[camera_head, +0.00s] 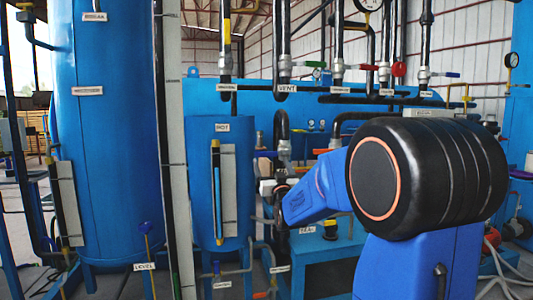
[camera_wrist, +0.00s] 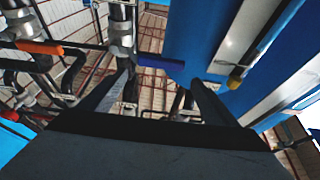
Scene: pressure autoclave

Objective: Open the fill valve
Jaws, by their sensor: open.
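No label reading "fill" is legible, so I cannot tell for sure which valve is the fill valve. A blue lever handle (camera_wrist: 160,65) lies crosswise just past my fingertips in the wrist view, beside a grey vertical pipe fitting. It appears in the head view (camera_head: 265,154) right of the small blue tank. My gripper (camera_wrist: 163,82) is open, with one dark finger on each side of the handle's line. I cannot tell whether they touch it. In the head view my gripper (camera_head: 268,187) is small and partly hidden by my arm.
An orange lever handle (camera_wrist: 40,47) sits left of the blue one. The small blue tank (camera_head: 202,185) stands close by on the left, the tall blue tank (camera_head: 115,130) farther left. Pipes and a large blue vessel (camera_head: 258,97) crowd the area behind.

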